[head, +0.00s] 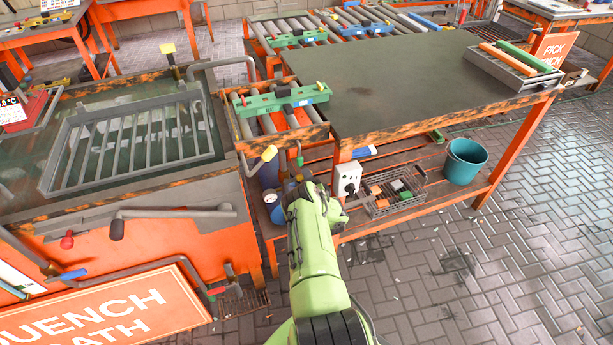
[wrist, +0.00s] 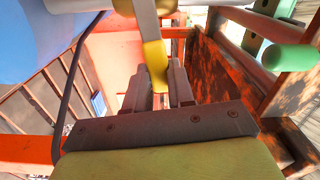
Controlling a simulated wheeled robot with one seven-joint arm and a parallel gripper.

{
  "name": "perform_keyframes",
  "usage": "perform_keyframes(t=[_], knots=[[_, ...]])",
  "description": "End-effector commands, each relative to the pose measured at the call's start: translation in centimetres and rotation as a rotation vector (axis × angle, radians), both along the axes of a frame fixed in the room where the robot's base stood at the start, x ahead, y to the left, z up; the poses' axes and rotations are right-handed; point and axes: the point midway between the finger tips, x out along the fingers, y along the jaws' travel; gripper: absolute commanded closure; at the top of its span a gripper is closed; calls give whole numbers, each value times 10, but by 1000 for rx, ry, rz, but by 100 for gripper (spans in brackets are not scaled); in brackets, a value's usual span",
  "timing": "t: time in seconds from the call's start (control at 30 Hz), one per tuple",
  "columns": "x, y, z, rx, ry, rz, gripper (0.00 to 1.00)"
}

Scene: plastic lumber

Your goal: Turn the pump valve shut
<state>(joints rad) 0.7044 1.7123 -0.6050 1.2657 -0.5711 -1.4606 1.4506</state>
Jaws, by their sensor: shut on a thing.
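A lever with a yellow grip (wrist: 155,62) on a pale grey arm, which I take for the pump valve handle, runs down from the top of the wrist view. My gripper (wrist: 159,88) has its two grey fingers on either side of the lower end of the yellow grip and is shut on it. How far the valve is turned cannot be told.
A blue rounded body (wrist: 40,40) and a dark hose stand close at the left in the wrist view. An orange rusty frame (wrist: 225,75) and a green rounded bar (wrist: 288,57) are close at the right. A wire basket (head: 395,204) and teal bucket (head: 464,165) sit on the bench's lower shelf.

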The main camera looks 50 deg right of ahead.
Motion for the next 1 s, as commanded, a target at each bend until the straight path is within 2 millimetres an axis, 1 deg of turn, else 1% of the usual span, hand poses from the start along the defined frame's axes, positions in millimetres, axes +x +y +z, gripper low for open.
perform_keyframes(t=[0.1, 0.3, 0.9, 0.93, 1.0], knots=[[-2, -1, -6, 53, -32, -3, 100], [-1, -1, -11, 117, -67, -2, 100], [-2, -1, -13, 148, -86, -2, 100], [-2, -1, -13, 148, -86, -2, 72], [-1, -1, -13, 147, -85, -2, 62]])
